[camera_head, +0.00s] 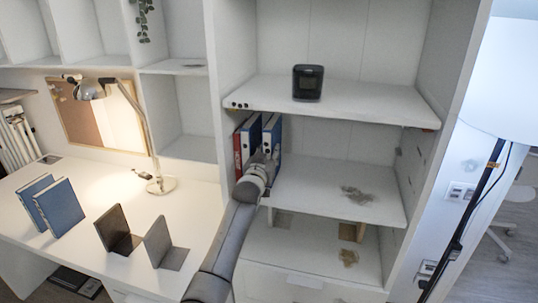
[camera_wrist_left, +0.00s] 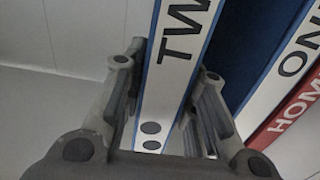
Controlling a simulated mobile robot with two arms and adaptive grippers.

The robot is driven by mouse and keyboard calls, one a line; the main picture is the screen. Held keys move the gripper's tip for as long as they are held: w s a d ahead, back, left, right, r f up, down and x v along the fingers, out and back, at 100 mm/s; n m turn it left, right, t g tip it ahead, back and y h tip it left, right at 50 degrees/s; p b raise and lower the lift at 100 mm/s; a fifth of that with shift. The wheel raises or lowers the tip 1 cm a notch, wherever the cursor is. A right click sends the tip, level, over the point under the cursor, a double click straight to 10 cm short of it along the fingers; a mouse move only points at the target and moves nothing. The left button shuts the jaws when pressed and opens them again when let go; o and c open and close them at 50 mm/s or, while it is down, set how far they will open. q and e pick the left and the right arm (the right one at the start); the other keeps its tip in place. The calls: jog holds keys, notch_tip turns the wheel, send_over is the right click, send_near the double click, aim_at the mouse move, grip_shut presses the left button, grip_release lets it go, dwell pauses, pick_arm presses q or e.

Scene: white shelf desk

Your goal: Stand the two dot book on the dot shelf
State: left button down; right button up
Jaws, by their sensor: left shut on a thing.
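The two dot book (camera_head: 277,133) is blue with a white spine, at the right end of a short row on the middle shelf. In the left wrist view its spine (camera_wrist_left: 180,60) shows "TW" and two dark dots. My left gripper (camera_head: 266,168) is shut on its spine, a finger on each side; it also shows in the left wrist view (camera_wrist_left: 160,115). The book looks upright; whether its base rests on the board is hidden. Dark dots mark the front edge of the upper board, the dot shelf (camera_head: 370,98). My right gripper is not in view.
A blue book marked "ON" (camera_wrist_left: 290,65) and a red book marked "HOM" (camera_wrist_left: 295,108) stand beside the held book. A dark device (camera_head: 308,83) stands on the upper board. The middle shelf (camera_head: 320,178) is free to the right, except for a brownish patch.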

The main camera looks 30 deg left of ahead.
pick_arm(q)
jog(key=shift+r, duration=0.1)
jog(key=c, duration=1.1)
grip_release()
jog(key=shift+s, duration=0.1)
jog(key=shift+f, duration=0.3)
jog(key=v, duration=1.2)
jog(key=shift+r, duration=0.2)
jog(key=shift+f, duration=0.1)
